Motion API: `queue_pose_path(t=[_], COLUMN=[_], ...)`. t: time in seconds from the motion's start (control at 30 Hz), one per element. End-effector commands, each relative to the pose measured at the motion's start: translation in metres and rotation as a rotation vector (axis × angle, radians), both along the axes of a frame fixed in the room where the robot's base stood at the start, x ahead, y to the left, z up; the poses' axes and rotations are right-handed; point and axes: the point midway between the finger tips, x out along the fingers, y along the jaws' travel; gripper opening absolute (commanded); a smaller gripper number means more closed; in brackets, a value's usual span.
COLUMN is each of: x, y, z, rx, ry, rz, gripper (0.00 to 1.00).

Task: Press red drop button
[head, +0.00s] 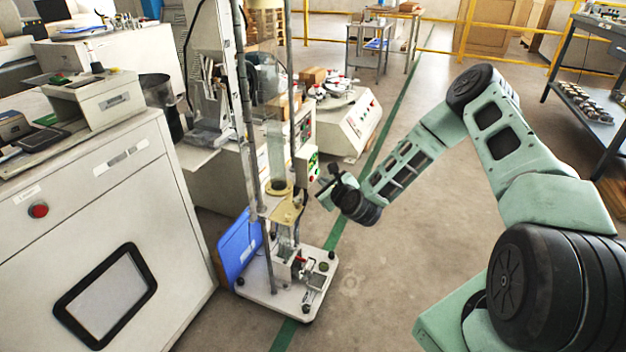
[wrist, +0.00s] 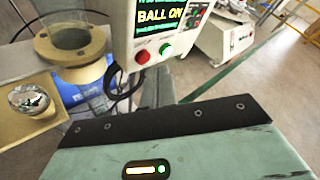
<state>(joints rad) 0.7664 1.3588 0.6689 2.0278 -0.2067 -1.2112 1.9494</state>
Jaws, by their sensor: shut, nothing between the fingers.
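The control box (head: 307,163) is on the drop-test stand (head: 285,285) in the head view. In the wrist view, the control box (wrist: 160,35) has a lit screen reading "BALL ON". Below the screen are a red button (wrist: 142,57) and a green button (wrist: 165,49), both uncovered. My gripper (head: 328,186) is just right of the box in the head view, shut and empty, apart from the red button as far as I can tell. In the wrist view its body fills the bottom and its fingertips are hidden.
A shiny ball (wrist: 28,99) sits in a tan holder beside a tan ring (wrist: 70,45). A white cabinet (head: 90,260) with another red button (head: 38,210) stands left. A blue panel (head: 239,247) leans behind the stand. The floor right of the stand is clear.

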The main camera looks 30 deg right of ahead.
Motion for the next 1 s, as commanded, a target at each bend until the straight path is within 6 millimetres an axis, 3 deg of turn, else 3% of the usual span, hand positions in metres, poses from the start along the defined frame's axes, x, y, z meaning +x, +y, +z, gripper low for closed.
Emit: queue_pose_path(t=[1.0], x=[0.0069], y=[0.0054], z=[0.0003], rx=[0.0], ry=[0.0], rz=[0.0], gripper=[0.0])
